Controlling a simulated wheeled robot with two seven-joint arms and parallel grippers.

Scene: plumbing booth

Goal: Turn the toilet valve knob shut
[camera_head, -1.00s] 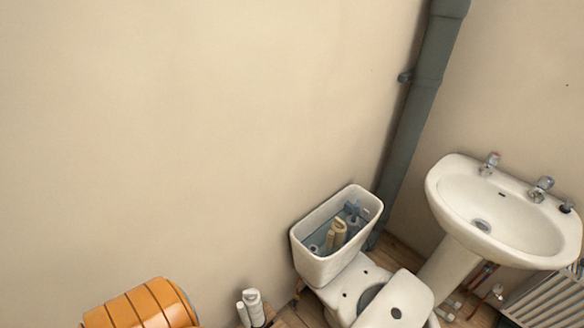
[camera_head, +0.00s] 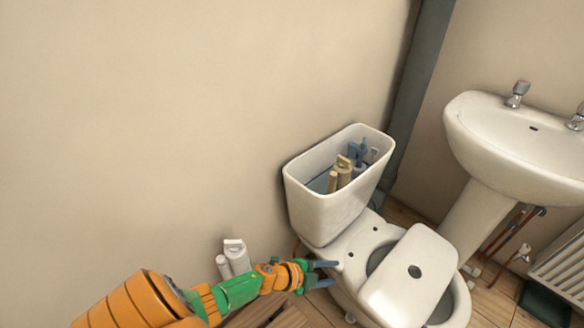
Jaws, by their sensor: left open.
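The white toilet has an open-topped cistern (camera_head: 322,207) with grey, blue and beige fittings (camera_head: 345,170) inside. A white lid (camera_head: 405,285) with a round hole lies over the bowl. I cannot make out the valve knob; the cistern, bowl and my arm cover much of the low area there. A thin copper-coloured pipe (camera_head: 297,249) shows faintly at the cistern's lower left. My left gripper (camera_head: 328,274) is open, fingers pointing right, in front of the toilet's left side below the cistern. I see nothing between its fingers. My right gripper is out of view.
White bottle-like tubes (camera_head: 235,257) stand by the wall behind my left arm. A basin (camera_head: 520,145) on a pedestal, pipes and a radiator (camera_head: 562,262) are at the right. A grey soil pipe (camera_head: 420,80) runs up the corner.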

